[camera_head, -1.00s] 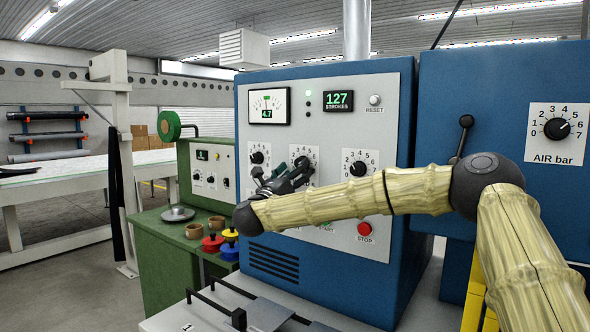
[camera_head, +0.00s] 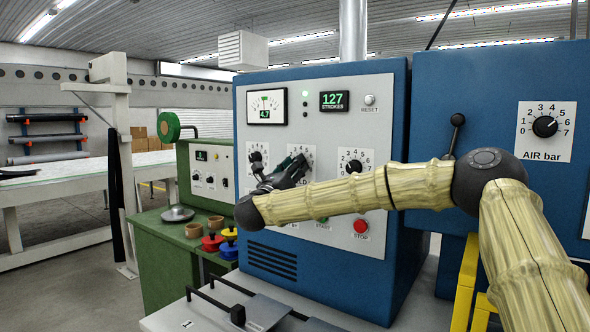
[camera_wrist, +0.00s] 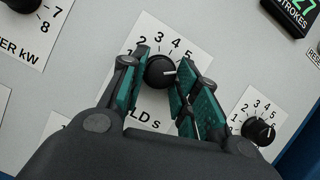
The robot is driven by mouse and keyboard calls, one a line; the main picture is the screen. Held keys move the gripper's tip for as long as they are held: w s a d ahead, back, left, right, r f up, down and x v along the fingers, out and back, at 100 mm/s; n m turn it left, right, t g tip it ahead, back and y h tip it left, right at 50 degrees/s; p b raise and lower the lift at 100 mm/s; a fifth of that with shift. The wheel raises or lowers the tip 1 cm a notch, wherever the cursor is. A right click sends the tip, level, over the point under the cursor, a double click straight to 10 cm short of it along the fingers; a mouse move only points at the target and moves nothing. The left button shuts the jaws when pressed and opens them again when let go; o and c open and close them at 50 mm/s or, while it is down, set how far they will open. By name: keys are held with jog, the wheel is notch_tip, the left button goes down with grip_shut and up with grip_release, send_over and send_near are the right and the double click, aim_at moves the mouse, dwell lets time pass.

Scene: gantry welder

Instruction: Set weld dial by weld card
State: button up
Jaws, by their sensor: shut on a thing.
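The weld dial (camera_wrist: 158,72) is a black round knob on a white numbered plate, marked "LD s" where the rest is covered. Its white pointer line points to the right in the wrist view, past the visible 5; the numbers there are hidden by a finger. My gripper (camera_wrist: 163,75) has its dark green fingers on both sides of the knob and is shut on it. In the head view my gripper (camera_head: 292,170) covers most of the dial, with its plate (camera_head: 308,152) showing above. I cannot make out a weld card in either view.
A power dial (camera_head: 258,160) sits left of the weld dial and another dial (camera_head: 354,163) right of it. Below are a start button (camera_head: 321,219) and a red stop button (camera_head: 361,226). A green bench (camera_head: 165,255) with pots and spools stands left.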

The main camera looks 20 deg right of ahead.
jog(key=shift+s+n+t+y+b, duration=0.1)
jog(key=shift+n+t+y+b, duration=0.45)
jog(key=shift+n, duration=1.3)
jog(key=shift+s+n+t+y+b, duration=0.15)
jog(key=shift+n+y+b, duration=0.8)
jog(key=shift+n, duration=0.9)
jog(key=shift+y, duration=0.4)
jog(key=o, duration=1)
jog(key=shift+r, duration=0.1)
jog(key=v, duration=1.1)
jog(key=shift+s+a+f, duration=0.2)
jog(key=shift+s+f, duration=0.05)
